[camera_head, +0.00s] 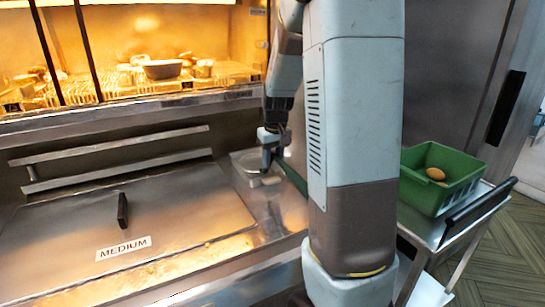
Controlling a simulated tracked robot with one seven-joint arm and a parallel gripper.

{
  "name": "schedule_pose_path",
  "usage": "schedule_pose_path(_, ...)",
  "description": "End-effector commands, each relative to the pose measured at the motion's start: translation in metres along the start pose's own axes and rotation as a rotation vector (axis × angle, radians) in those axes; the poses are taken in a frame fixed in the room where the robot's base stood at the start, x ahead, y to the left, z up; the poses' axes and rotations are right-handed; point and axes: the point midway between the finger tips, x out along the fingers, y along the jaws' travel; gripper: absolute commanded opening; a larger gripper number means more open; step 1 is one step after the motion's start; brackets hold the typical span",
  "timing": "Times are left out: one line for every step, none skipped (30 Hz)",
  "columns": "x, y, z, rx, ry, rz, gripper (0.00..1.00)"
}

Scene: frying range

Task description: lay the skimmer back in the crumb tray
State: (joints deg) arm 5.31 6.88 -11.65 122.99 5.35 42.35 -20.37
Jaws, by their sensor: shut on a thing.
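My gripper (267,163) is over the steel top to the right of the fryer lid, with its jaws pointing down. It is shut on what looks like the skimmer, which is small and partly hidden here. A dark green bar, perhaps its handle (294,178), runs from the jaws down to the right and goes behind my arm. A shallow steel recess (242,161), perhaps the crumb tray, lies just left of and below the jaws. A small pale piece (271,180) shows just below them. I cannot tell whether the skimmer touches the tray.
The closed fryer lid (185,215) has a black handle and a label reading MEDIUM (124,248). A lit warming cabinet (150,75) with dishes stands behind. My arm blocks the middle.

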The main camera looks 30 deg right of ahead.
Motion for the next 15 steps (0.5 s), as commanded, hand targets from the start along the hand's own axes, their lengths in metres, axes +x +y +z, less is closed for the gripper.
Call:
schedule_pose_path(0.0000, 0.0000, -0.0001, 0.000, 0.000, 0.000, 0.00)
schedule_pose_path(0.0000, 0.0000, -0.0001, 0.000, 0.001, 0.000, 0.00)
schedule_pose_path(0.0000, 0.0000, -0.0001, 0.000, 0.001, 0.000, 0.00)
schedule_pose_path(0.0000, 0.0000, -0.0001, 0.000, 0.001, 0.000, 0.00)
schedule_pose_path(0.0000, 0.0001, -0.0001, 0.000, 0.001, 0.000, 0.00)
schedule_pose_path(-0.0001, 0.0000, -0.0001, 0.000, 0.001, 0.000, 0.00)
schedule_pose_path(-0.0001, 0.0000, -0.0001, 0.000, 0.001, 0.000, 0.37)
schedule_pose_path(-0.0001, 0.0000, -0.0001, 0.000, 0.001, 0.000, 0.40)
schedule_pose_path(-0.0002, 0.0000, -0.0001, 0.000, 0.001, 0.000, 0.43)
schedule_pose_path(-0.0001, 0.0000, -0.0001, 0.000, 0.001, 0.000, 0.46)
schedule_pose_path(-0.0001, 0.0000, -0.0001, 0.000, 0.001, 0.000, 0.49)
schedule_pose_path(-0.0002, 0.0000, -0.0001, 0.000, 0.001, 0.000, 0.53)
schedule_pose_path(-0.0001, 0.0000, -0.0001, 0.000, 0.001, 0.000, 0.56)
schedule_pose_path(-0.0001, 0.0000, -0.0001, 0.000, 0.001, 0.000, 0.59)
schedule_pose_path(-0.0001, 0.0000, -0.0001, 0.000, 0.001, 0.000, 0.63)
